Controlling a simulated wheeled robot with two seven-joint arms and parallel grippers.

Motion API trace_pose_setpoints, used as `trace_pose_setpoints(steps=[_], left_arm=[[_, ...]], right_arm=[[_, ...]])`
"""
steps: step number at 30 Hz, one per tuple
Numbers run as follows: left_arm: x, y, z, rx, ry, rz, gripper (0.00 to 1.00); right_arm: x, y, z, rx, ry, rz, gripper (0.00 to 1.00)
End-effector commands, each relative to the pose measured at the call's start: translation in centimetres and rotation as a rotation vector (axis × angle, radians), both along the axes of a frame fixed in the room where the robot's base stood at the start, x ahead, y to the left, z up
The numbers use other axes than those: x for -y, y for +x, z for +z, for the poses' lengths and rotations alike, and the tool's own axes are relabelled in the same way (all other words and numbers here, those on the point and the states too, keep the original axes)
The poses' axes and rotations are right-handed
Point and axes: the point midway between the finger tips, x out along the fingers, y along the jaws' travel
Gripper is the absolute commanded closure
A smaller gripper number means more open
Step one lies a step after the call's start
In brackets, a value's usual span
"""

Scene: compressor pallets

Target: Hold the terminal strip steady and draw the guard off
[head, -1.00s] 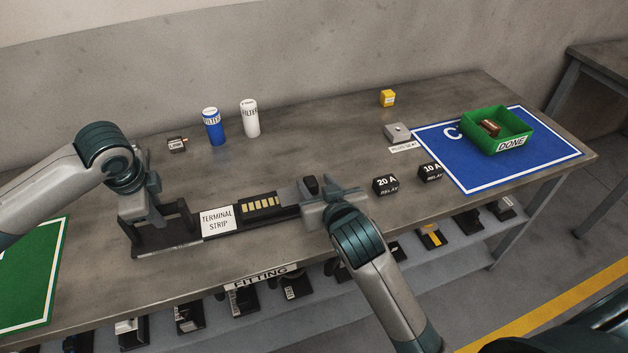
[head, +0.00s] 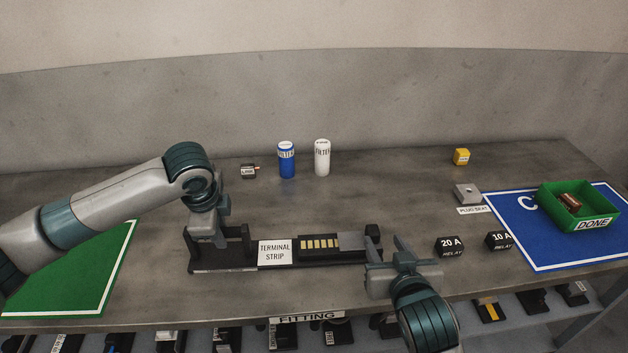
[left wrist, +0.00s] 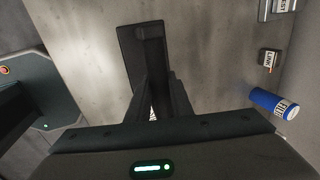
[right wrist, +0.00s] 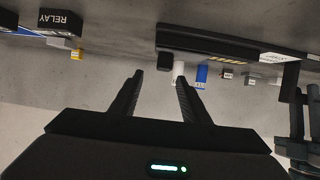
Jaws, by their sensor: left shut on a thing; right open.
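The black terminal strip (head: 274,252) lies on the bench, with a white label and gold contacts. A grey slider piece with a black knob (head: 373,231), which looks like the guard, sits at its right end. My left gripper (head: 207,240) is shut on the upright black frame at the strip's left end; the frame's dark base (left wrist: 143,45) shows in the left wrist view. My right gripper (head: 386,252) is open and empty in front of the right end. In the right wrist view, the black knob (right wrist: 165,62) appears beyond and between the open fingertips.
Two relays, 20 A (head: 449,247) and 10 A (head: 498,240), stand right of my right gripper. A blue filter (head: 286,160) and white filter (head: 322,158) stand behind the strip. The green DONE bin (head: 578,208) is on the blue mat at right.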

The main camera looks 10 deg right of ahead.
Motion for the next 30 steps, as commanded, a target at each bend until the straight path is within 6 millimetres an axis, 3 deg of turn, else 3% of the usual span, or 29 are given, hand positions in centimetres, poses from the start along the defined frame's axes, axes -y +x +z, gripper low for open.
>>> trace_pose_setpoints(steps=[14,15,17,30], left_arm=[[-0.17,-0.20,-0.54,-0.009,0.005,0.001,1.00],[-0.17,-0.19,-0.53,-0.009,0.005,0.001,0.71],[-0.16,-0.17,-0.47,-0.007,0.005,0.001,0.59],[-0.03,-0.12,0.40,-0.001,0.001,0.000,0.59]], right_arm=[[0.01,0.02,-0.08,0.000,0.000,0.000,0.58],[0.01,0.02,-0.08,0.000,0.000,0.000,0.58],[0.01,0.01,-0.08,0.000,0.000,0.000,0.58],[0.00,0.01,-0.02,0.000,0.000,0.000,0.58]])
